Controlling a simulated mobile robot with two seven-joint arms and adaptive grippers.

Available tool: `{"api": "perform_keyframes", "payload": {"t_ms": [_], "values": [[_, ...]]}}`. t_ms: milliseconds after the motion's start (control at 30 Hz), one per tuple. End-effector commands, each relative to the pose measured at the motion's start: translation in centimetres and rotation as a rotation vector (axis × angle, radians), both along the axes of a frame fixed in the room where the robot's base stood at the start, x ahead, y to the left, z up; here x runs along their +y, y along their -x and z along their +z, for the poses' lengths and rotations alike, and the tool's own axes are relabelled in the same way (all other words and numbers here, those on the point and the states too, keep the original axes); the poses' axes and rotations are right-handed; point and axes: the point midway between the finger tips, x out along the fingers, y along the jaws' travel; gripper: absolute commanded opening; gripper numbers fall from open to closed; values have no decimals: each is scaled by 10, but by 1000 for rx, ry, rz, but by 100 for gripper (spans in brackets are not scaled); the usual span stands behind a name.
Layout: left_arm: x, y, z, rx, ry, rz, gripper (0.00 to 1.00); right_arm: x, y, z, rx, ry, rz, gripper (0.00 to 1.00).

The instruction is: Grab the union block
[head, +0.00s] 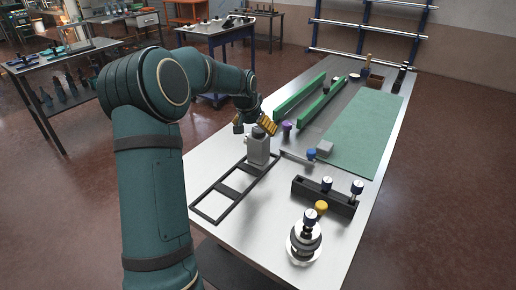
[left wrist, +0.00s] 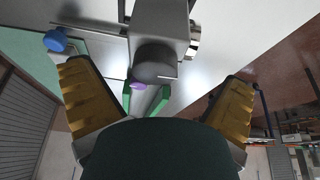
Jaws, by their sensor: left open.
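What looks like the union block is a light grey upright block (head: 257,150) with a dark round cap, standing at the far end of a black frame on the bench. In the left wrist view the grey block (left wrist: 158,18) lies ahead between my fingers, its dark cap toward me. My left gripper (head: 262,125) has yellow-padded fingers and is at the height of the block's cap, on its far side. In the left wrist view my left gripper (left wrist: 155,75) is spread wide, with nothing pinched between the pads. My right gripper is out of view.
The black frame (head: 228,189) extends toward the near left. Nearby are a small grey piece with a blue knob (head: 312,154), a purple-topped piece (head: 286,127) and green rails (head: 300,95). A green mat (head: 365,135) and black knob holder (head: 322,197) lie right.

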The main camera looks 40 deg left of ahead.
Motion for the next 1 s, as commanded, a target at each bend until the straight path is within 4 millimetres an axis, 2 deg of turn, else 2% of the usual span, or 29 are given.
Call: {"api": "perform_keyframes", "payload": {"t_ms": [333,600,633,667,800,833,1000], "values": [[5,-12,-43,3,2,0,100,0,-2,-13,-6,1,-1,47],[6,-15,-48,1,0,0,100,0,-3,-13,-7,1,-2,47],[6,-15,-47,1,0,0,96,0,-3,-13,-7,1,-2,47],[6,-15,-47,1,0,0,86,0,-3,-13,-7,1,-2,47],[6,-15,-48,1,0,0,37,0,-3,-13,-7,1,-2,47],[6,-15,-48,2,1,0,33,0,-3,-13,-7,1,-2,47],[5,-15,-48,3,2,0,32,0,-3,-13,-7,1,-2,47]]}}
